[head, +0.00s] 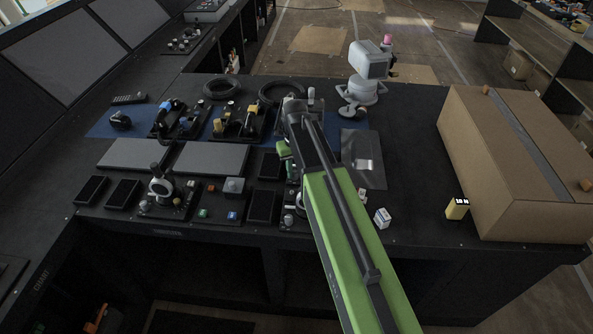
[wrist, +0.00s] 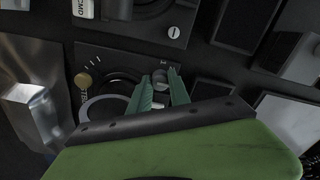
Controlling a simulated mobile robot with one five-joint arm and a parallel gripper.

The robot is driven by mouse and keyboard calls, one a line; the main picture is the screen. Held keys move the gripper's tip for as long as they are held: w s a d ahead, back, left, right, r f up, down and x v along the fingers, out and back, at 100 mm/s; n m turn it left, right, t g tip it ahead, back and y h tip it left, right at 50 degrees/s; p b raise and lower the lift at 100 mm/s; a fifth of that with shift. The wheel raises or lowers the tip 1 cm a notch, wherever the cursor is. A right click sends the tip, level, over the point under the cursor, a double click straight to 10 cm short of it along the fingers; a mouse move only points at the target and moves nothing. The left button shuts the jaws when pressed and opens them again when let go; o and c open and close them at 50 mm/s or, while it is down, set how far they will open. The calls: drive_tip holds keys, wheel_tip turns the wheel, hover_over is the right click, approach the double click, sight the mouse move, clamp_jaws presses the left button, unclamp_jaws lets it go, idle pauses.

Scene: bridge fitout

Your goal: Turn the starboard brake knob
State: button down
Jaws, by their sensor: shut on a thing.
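In the wrist view, my gripper (wrist: 161,88) has its two green fingers closed around a small grey knob (wrist: 160,77) on a dark panel (wrist: 120,62). I take this as the starboard brake knob; its tip shows between the fingertips and the rest is hidden. A ring-shaped part (wrist: 103,106) and a brass-coloured knob (wrist: 84,80) sit left of it on the same panel. In the head view, my green arm covers most of the right-hand control panel, and only green parts of my gripper (head: 285,150) show beside the arm. The knob is hidden there.
A similar panel with a lever (head: 160,186) stands to the left on the console. A white lamp-like device (head: 368,62) stands at the back. A large cardboard box (head: 480,135), a yellow block (head: 457,208) and a small white box (head: 382,217) are on the right.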

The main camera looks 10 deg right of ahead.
sight(295, 172)
drive_tip(key=shift+s, duration=0.1)
drive_tip(key=c, duration=1.2)
unclamp_jaws()
wheel_tip(295, 172, up, 17)
drive_tip(key=p, duration=1.7)
drive_tip(key=shift+r, duration=0.2)
